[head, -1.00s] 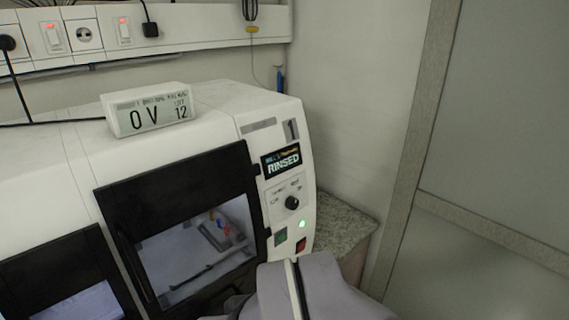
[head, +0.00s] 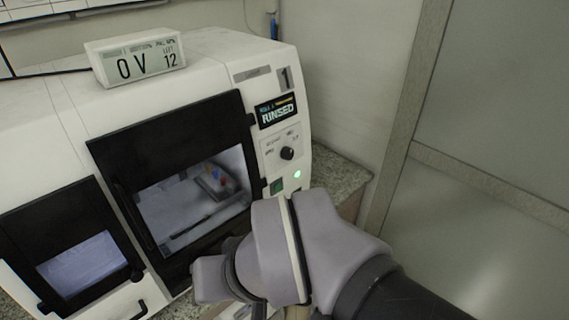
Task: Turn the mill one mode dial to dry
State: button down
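Mill one (head: 237,52) is a white machine with a "1" label at its upper right corner. Its mode dial (head: 287,153) is a small black knob on a white panel below the display (head: 275,111), which reads "RINSED". The small labels around the dial are too blurred to read, and I cannot tell its setting. A green light (head: 297,174) glows below the dial. My arm rises in front of the machine's lower right, below the dial. My gripper is not clearly visible; the arm hides the panel's lower part.
A dark-framed window (head: 190,205) shows a tray with small coloured items inside. A smaller dark window (head: 80,262) is at lower left. A box reading "0V 12" (head: 137,58) sits on top. A granite counter (head: 338,180) and wall lie close on the right.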

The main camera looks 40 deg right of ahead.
aim_at(287, 154)
jog(key=z, duration=1.05)
jog(key=k, duration=0.05)
